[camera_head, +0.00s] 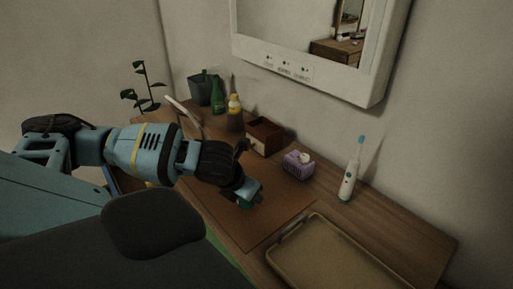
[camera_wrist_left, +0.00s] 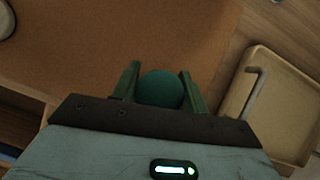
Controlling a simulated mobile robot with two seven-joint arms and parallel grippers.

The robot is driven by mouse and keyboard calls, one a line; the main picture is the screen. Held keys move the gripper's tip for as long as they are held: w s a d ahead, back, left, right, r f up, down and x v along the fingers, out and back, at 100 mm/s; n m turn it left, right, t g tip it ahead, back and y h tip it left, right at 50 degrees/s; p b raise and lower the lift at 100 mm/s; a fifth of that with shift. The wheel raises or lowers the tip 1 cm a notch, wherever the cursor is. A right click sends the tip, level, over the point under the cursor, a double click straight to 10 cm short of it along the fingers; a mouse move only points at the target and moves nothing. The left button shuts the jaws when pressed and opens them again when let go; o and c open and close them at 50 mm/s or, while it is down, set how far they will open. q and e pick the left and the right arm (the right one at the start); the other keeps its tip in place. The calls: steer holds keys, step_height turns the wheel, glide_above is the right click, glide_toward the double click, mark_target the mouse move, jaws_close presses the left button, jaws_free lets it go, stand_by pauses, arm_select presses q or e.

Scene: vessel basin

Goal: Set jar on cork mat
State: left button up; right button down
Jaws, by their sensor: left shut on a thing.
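The jar (camera_wrist_left: 161,88) shows as a dark teal round top between the two fingers of my left gripper (camera_wrist_left: 160,74) in the left wrist view. The fingers are shut on it from both sides. The cork mat (camera_head: 280,208) is a flat brown rectangle on the wooden counter in the head view, and it also fills much of the left wrist view (camera_wrist_left: 130,35). My left gripper (camera_head: 248,194) is over the mat in the head view. The jar is mostly hidden there, and I cannot tell whether its base touches the mat. My right gripper is not in view.
A beige tray (camera_head: 276,247) lies to the right of the mat. Behind the mat stand a purple basket (camera_head: 298,170), a wooden box (camera_head: 264,140) and several bottles, including a green one (camera_head: 217,98). An electric toothbrush (camera_head: 348,180) stands near the wall.

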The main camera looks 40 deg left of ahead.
mark_target(257, 210)
arm_select(q)
steer(key=shift+w+d+f, duration=0.1)
steer(key=shift+w+d, duration=0.35)
steer(key=shift+d, duration=0.1)
steer(key=shift+w+d, duration=0.1)
steer(key=shift+w+d, duration=0.2)
steer(key=shift+d, duration=0.1)
steer(key=shift+a+f, duration=0.1)
steer(key=shift+f, duration=1.65)
steer(key=shift+f, duration=0.1)
steer(key=o, duration=1)
steer(key=shift+o, duration=0.2)
